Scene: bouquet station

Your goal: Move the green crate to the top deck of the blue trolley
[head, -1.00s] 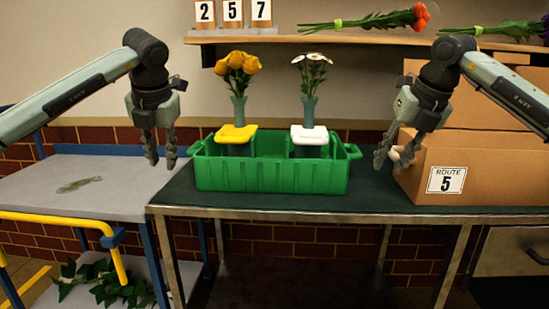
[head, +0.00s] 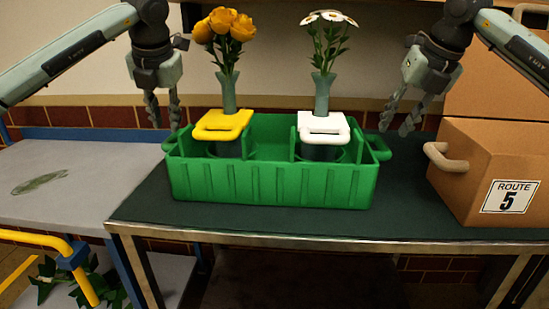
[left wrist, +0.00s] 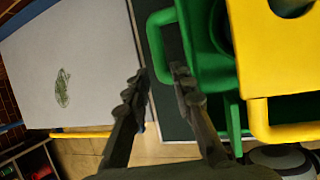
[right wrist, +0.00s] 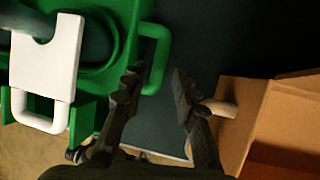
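The green crate (head: 275,185) stands on the dark-topped table and holds two vases, one with a yellow collar (head: 222,126) and yellow flowers, one with a white collar (head: 324,127) and white flowers. My left gripper (head: 164,112) is open above the crate's left handle; the left wrist view shows that handle (left wrist: 158,45) just ahead of its parted fingers. My right gripper (head: 396,122) is open by the right handle; the right wrist view shows this handle (right wrist: 160,60) ahead of its fingers. Neither gripper visibly holds anything. The blue trolley's grey top deck (head: 85,180) is at the left.
A cardboard box (head: 500,165) marked "ROUTE 5", with a pale handle (head: 447,158), stands close to the right gripper. The top deck is bare except for a flat green smear (head: 40,183). A yellow rail (head: 35,238) runs along the trolley's front.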

